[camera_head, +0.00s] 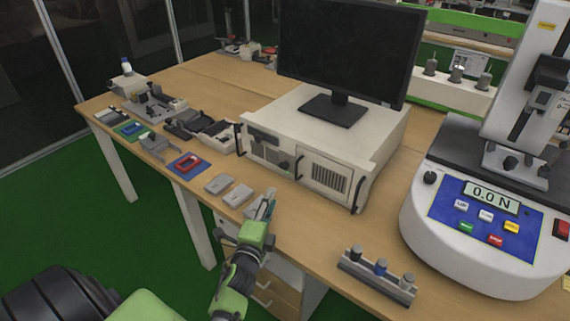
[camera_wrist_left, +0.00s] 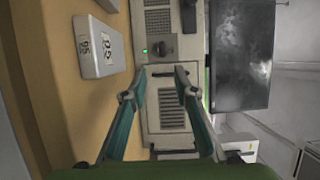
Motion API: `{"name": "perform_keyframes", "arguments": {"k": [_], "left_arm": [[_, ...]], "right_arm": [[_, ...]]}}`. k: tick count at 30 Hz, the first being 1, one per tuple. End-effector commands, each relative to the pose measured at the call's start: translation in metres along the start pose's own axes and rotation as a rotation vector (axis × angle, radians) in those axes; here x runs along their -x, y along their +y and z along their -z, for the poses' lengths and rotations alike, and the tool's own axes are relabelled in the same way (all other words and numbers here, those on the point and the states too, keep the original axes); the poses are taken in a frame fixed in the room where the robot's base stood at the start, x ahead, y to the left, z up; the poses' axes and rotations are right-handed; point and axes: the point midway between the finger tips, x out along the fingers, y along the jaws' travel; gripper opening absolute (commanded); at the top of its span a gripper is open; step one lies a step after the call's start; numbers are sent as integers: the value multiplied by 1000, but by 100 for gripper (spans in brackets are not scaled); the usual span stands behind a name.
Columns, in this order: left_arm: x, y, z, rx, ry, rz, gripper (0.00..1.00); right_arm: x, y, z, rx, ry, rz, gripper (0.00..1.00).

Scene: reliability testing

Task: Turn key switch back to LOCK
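A white computer case (camera_head: 376,138) stands on the table, with a front panel of vents and handles. A small black knob (camera_head: 284,164), which looks like the key switch, sits on that panel. It also shows in the left wrist view as a dark key switch (camera_wrist_left: 162,48) beside a lit green light. Its labels are too small to read. My left gripper (camera_head: 265,203) is low in front of the case, over the table's front edge. In the left wrist view its fingers (camera_wrist_left: 163,71) are apart and empty, with the switch beyond the tips, not touching. My right gripper is not in view.
A monitor (camera_head: 350,48) stands on the case. Two pale grey blocks (camera_head: 238,195) lie left of my gripper. A rack of weights (camera_head: 377,272) and a force tester (camera_head: 480,215) stand to the right. Several trays and parts line the table's left side.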

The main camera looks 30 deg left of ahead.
Motion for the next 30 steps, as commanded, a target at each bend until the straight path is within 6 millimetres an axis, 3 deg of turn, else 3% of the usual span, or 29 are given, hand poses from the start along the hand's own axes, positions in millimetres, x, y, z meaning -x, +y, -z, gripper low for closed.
{"name": "perform_keyframes", "arguments": {"k": [5,12,21,30], "left_arm": [[-18,-2,0,0,0,2,27],[-64,-2,0,0,0,2,27],[-115,0,0,2,-1,1,27],[-136,0,0,0,0,0,27]], "right_arm": [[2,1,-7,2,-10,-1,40],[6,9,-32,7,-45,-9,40],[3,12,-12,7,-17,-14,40],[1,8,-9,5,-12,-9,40]]}}
